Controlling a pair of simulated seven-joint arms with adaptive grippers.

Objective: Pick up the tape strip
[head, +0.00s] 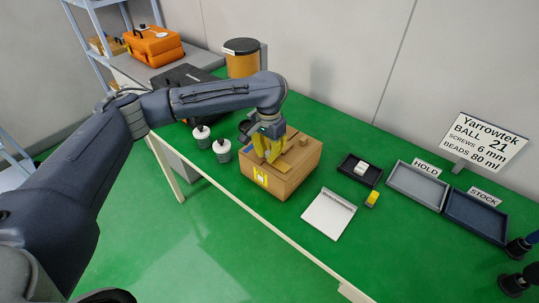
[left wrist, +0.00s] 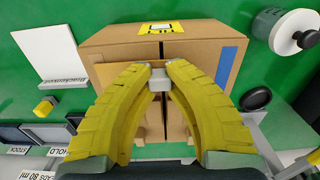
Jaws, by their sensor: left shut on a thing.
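A brown cardboard box (head: 290,182) stands on the green table; it fills the middle of the left wrist view (left wrist: 120,50). My left gripper (head: 273,160), with yellow fingers, is over the box top. In the left wrist view its fingertips (left wrist: 159,70) close on a small light grey piece (left wrist: 159,79). I cannot tell whether this piece is part of the tape strip. A blue strip (left wrist: 228,68) lies on the box at the right of that view. The fingers hide part of the box top.
Two white jars (head: 221,150) stand left of the box. Grey (head: 417,186) and blue (head: 475,217) trays lie farther right. The front table strip is clear.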

